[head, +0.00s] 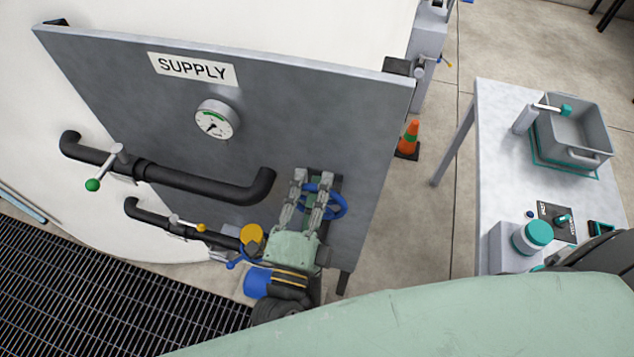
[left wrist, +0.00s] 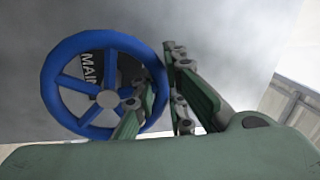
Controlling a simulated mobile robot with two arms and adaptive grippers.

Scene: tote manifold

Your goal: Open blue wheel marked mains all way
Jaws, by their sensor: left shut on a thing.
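The blue wheel (head: 341,207) is at the lower right of the grey SUPPLY panel, partly hidden behind my left gripper. In the left wrist view the blue wheel (left wrist: 48,88) shows its spokes and grey hub, with a dark plate (left wrist: 90,68) behind it reading "MAIN", the rest hidden. My left gripper (head: 314,180) has one finger on either side of the wheel's rim and is shut on it. In the left wrist view the gripper (left wrist: 158,90) holds the right side of the rim. My right gripper is not in view.
The panel (head: 300,110) carries a gauge (head: 217,120), black pipes (head: 200,183), a green-knobbed lever (head: 93,185) and a yellow round part (head: 251,233). A traffic cone (head: 410,137) stands right of it. A table (head: 485,150) with a grey tote (head: 570,125) is at right.

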